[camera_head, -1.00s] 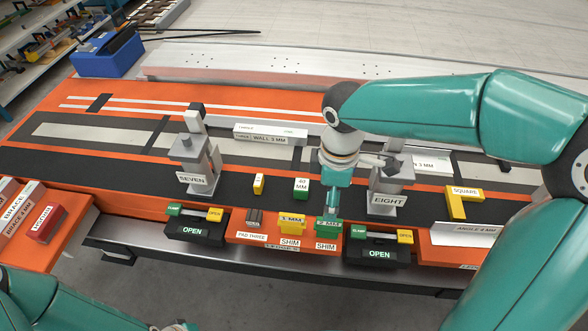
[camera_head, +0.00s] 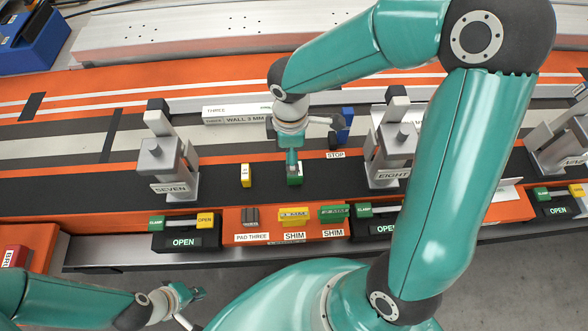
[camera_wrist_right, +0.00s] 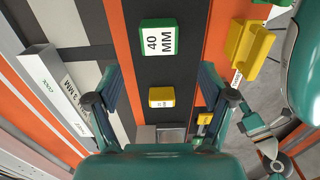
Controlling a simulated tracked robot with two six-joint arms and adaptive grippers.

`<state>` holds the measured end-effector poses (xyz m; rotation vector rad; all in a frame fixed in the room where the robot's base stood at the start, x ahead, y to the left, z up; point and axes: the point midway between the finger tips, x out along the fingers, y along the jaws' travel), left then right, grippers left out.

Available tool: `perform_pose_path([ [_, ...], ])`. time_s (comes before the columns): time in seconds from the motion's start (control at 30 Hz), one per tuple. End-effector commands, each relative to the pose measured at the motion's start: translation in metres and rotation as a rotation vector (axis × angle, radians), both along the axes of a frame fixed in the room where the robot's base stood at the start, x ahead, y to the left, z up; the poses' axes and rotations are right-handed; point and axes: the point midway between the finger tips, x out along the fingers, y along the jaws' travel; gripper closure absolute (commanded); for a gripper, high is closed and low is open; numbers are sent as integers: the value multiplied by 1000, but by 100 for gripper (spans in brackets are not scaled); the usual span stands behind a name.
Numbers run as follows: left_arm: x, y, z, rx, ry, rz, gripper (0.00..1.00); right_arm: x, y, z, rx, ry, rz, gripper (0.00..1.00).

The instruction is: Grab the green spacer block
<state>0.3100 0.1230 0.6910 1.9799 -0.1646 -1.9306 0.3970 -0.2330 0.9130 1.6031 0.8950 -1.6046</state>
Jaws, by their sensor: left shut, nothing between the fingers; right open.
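The green spacer block (camera_head: 295,181) stands on the dark strip in the middle of the head view, partly hidden by my right gripper (camera_head: 292,158). In the right wrist view the block (camera_wrist_right: 158,38) shows its white "40 MM" top. My right gripper (camera_wrist_right: 160,76) is open there, its two fingers apart and the block ahead of their tips, centred between them. I see no contact. My left gripper (camera_head: 188,296) is shut and empty at the lower left of the head view, away from the block.
A small yellow block (camera_head: 246,175) stands left of the green one. Clamp SEVEN (camera_head: 165,165) and clamp EIGHT (camera_head: 392,150) flank them. Yellow (camera_head: 293,215) and green (camera_head: 333,213) shims lie in front, beside pad three (camera_head: 251,217).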

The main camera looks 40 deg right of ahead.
Motion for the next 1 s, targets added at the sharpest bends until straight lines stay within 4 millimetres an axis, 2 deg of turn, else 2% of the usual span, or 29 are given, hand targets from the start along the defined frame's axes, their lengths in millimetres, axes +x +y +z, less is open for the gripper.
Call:
perform_pose_path([
  [0.1, 0, 0, -2, 0, 0, 0, 100, 0, 0, -21, -1, 4, 1, 19],
  [0.37, 0, 0, -1, 0, -1, 0, 100, 0, 0, -37, 0, 2, 3, 19],
  [0.7, 0, 0, -1, 0, -1, 0, 100, -2, -6, -80, 2, 3, 5, 19],
  [1.0, 0, 0, -1, 0, 0, 0, 100, -2, -6, -84, 2, -1, 5, 19],
])
